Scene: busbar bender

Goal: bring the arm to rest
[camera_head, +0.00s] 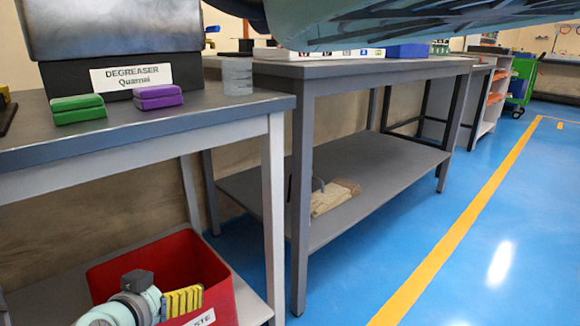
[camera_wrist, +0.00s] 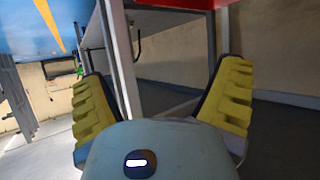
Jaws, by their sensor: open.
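My gripper (camera_head: 182,302) shows at the bottom left of the head view, with its yellow ridged finger pad overlapping the red bin. In the wrist view the two yellow fingers of my gripper (camera_wrist: 161,75) stand wide apart with nothing between them. The gripper is open and empty. A large blue-grey part of my arm crosses the top of the head view. The wrist view is turned over, with the blue floor at top left.
The red bin (camera_head: 222,272), with a partly hidden label, stands on the lower shelf of the left bench (camera_head: 215,105). It edges into the wrist view (camera_wrist: 175,4). Green (camera_head: 78,108) and purple (camera_head: 157,96) blocks sit above, by the degreaser tank (camera_head: 112,28). Blue floor (camera_head: 490,220) is clear at right.

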